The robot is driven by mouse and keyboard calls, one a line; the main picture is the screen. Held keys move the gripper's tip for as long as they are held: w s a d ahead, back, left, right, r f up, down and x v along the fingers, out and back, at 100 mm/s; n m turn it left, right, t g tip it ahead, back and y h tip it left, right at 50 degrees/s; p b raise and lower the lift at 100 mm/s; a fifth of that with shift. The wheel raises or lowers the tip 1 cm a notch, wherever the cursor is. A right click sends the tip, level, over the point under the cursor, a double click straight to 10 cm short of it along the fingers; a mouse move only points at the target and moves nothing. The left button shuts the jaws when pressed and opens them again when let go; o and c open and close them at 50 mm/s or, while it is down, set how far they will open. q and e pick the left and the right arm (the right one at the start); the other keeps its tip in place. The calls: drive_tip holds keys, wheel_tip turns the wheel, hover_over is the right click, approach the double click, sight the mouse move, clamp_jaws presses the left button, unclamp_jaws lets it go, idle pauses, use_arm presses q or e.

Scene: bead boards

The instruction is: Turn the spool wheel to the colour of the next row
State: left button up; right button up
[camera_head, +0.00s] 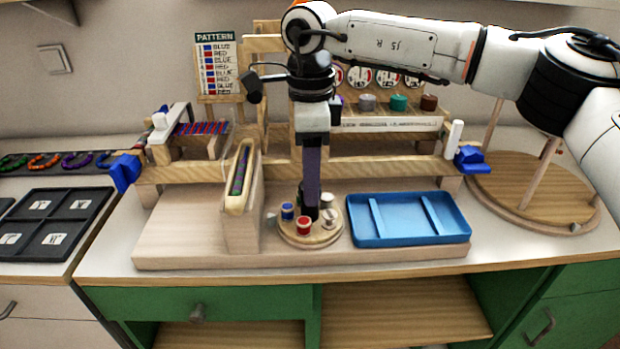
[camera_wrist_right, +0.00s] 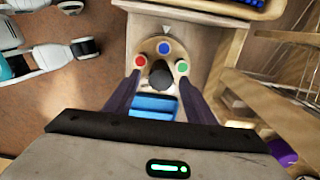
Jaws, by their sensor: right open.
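The spool wheel (camera_head: 310,236) is a round wooden disc on the wooden base, with blue (camera_head: 287,211), red (camera_head: 304,225) and pale spools showing. In the right wrist view the wheel (camera_wrist_right: 149,47) carries red (camera_wrist_right: 140,61), blue (camera_wrist_right: 164,47) and green (camera_wrist_right: 181,66) spools around a dark central knob (camera_wrist_right: 160,75). The blue spool is nearest a white pointer mark (camera_wrist_right: 166,30). My right gripper (camera_wrist_right: 160,84) is open above the wheel, its fingers on either side of the knob; contact cannot be told. The pattern board (camera_head: 220,67) lists alternating blue and red rows. My left gripper is not in view.
A blue tray (camera_head: 418,240) lies right of the wheel. A wooden bead holder (camera_head: 240,207) stands close on its left. A wooden rail (camera_head: 375,168) with blue end clamps runs behind. A round wooden stand (camera_head: 525,200) is at the far right; black trays (camera_head: 95,197) are at left.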

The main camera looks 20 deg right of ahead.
drive_tip(key=shift+f, duration=0.4)
drive_tip(key=c, duration=1)
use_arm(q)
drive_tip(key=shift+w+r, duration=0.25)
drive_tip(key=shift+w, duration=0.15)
use_arm(e)
drive_tip(key=shift+c, duration=0.2)
